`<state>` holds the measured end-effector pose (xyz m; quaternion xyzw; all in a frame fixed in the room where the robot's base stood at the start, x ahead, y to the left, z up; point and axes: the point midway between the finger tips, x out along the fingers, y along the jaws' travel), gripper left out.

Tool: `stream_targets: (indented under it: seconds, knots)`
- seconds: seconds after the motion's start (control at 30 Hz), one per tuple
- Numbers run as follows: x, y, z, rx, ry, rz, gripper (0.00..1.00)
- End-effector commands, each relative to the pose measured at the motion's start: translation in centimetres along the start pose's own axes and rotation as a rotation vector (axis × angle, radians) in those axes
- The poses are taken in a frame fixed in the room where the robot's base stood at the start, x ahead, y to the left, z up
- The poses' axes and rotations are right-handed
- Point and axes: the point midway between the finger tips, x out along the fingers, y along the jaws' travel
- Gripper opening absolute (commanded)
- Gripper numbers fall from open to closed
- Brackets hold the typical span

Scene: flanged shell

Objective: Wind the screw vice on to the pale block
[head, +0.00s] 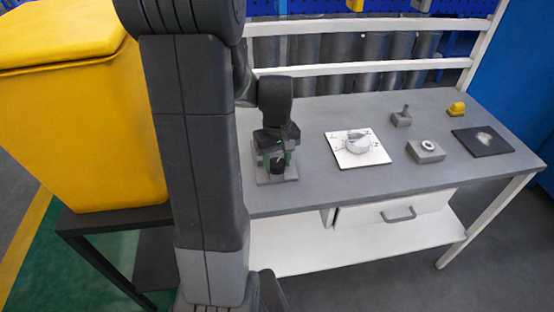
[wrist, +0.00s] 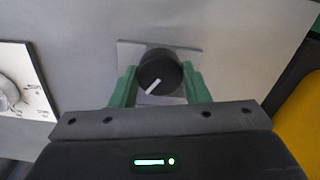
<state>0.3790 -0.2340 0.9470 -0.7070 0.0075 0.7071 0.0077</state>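My gripper (head: 277,158) points down at the left part of the grey bench. Its green fingers stand on both sides of a round black knob (wrist: 161,72), with no clear gap in the wrist view. The knob has a white pointer line slanting to the lower left. It sits on a flat grey base plate (head: 264,179), which shows behind the knob in the wrist view (wrist: 128,58). My gripper hides part of this fixture in the head view. I cannot make out vice jaws or a pale block there.
A white plate with a round dial (head: 346,157) lies right of my gripper. Farther right are a grey block with a post (head: 401,119), a grey block with a ring (head: 425,152), a yellow piece (head: 456,109) and a black plate (head: 486,147). A yellow bin (head: 85,120) stands left.

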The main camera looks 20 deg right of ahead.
Motion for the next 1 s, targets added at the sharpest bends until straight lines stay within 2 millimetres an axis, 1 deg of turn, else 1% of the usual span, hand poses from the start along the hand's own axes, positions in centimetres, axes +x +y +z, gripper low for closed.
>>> stream_targets:
  seconds: [0.27,0.47,1.0]
  knots:
    - [-0.03,0.01,-0.01,0.018,0.0,0.0,0.19]
    - [-0.02,0.02,-0.02,0.098,0.0,0.001,0.19]
    - [-0.05,0.03,-0.03,0.499,0.001,0.001,0.19]
